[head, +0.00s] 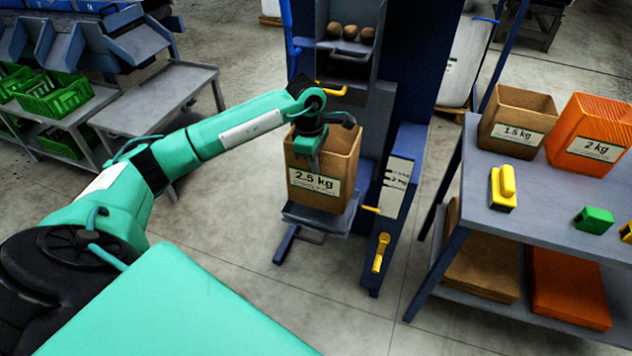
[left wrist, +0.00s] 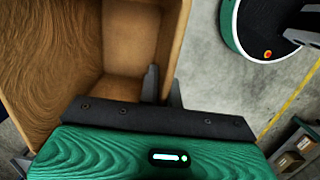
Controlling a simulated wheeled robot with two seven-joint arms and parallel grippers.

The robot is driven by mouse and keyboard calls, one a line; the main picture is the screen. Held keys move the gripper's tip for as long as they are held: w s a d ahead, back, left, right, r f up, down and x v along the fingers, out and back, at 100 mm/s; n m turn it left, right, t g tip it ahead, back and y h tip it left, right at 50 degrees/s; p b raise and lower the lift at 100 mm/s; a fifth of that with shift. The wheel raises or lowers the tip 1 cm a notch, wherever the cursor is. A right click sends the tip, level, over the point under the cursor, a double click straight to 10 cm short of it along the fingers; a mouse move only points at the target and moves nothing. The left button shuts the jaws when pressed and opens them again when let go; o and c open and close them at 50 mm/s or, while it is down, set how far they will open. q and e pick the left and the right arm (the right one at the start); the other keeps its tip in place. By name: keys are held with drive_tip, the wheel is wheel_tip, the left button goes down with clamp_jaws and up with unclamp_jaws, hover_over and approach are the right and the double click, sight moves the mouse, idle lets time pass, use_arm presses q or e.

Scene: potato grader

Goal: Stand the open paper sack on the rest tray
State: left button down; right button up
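The open brown paper sack (head: 339,171), labelled 2.5 kg, is upright with its mouth up, on or just above the grey rest tray (head: 313,221); I cannot tell if its bottom touches. My left gripper (head: 309,158) reaches down at the sack's front rim. In the left wrist view the empty inside of the sack (left wrist: 128,45) shows, and the gripper (left wrist: 163,90) has one finger inside the wall and one outside, shut on it with little gap. Most of the tray is hidden under the sack. My right gripper is not in view.
The blue grader frame (head: 404,165) rises behind and right of the sack, with yellow handles (head: 380,253) and potatoes (head: 350,31) above. A table (head: 530,215) at right holds a 1.5 kg sack (head: 515,121) and an orange 2 kg sack (head: 592,135). Floor in front is clear.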

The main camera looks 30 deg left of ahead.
use_arm(q)
wheel_tip(320, 180, down, 8)
drive_tip(key=shift+r+p, duration=0.25)
drive_tip(key=shift+p, duration=0.1)
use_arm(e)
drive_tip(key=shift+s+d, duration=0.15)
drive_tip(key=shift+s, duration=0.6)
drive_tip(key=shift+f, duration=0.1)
use_arm(q)
drive_tip(key=c, duration=1.6)
unclamp_jaws()
drive_tip(key=shift+f, duration=0.1)
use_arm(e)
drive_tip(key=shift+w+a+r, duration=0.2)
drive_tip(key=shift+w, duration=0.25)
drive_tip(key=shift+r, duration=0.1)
